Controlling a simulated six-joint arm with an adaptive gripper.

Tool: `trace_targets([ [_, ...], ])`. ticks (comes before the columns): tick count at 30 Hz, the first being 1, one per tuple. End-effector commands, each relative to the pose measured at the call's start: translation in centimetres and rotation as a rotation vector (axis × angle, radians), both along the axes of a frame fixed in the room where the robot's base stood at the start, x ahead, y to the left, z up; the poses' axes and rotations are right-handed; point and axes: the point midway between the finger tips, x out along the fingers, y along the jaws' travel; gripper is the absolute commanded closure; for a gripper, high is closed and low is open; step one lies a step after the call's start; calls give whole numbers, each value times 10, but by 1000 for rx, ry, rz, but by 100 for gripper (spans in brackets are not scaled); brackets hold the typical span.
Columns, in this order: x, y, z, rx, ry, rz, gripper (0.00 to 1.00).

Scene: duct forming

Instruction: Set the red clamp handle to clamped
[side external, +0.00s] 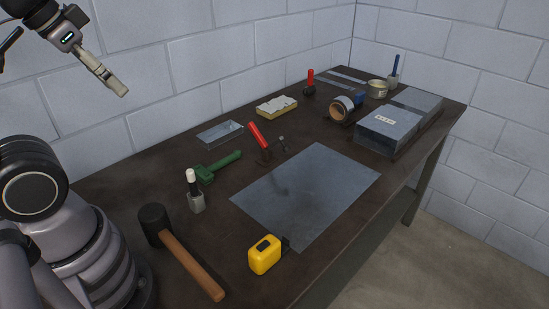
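A toggle clamp with a red handle (258,135) stands on the workbench behind the flat metal sheet. Its handle is raised and leans up to the left, and its dark metal arm reaches right, close to the sheet's back edge. A second red-handled item (310,78) stands farther back with its handle nearly upright; its base is small and dark. My gripper (121,91) is high at the upper left, in front of the wall and far from both red handles. Its fingers show edge-on, so their opening is unclear. I see nothing held in it.
The metal sheet (310,195) lies mid-bench. Around it are a green tool (220,166), a white-capped bottle (195,192), a mallet (185,258), a yellow tape measure (264,255), a tape roll (342,108), a metal tray (220,133) and a metal box (388,128).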

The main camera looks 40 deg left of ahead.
Motion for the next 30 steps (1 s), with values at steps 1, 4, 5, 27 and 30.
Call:
trace_targets([
  [1, 0, 0, 0, 0, 0, 0, 60],
  [4, 3, 0, 2, 7, 3, -7, 54],
  [5, 6, 1, 3, 14, 7, -15, 54],
  [27, 340, 78, -69, 591, 488, -1017, 54],
  [30, 375, 91, -114, 636, 562, -1173, 54],
])
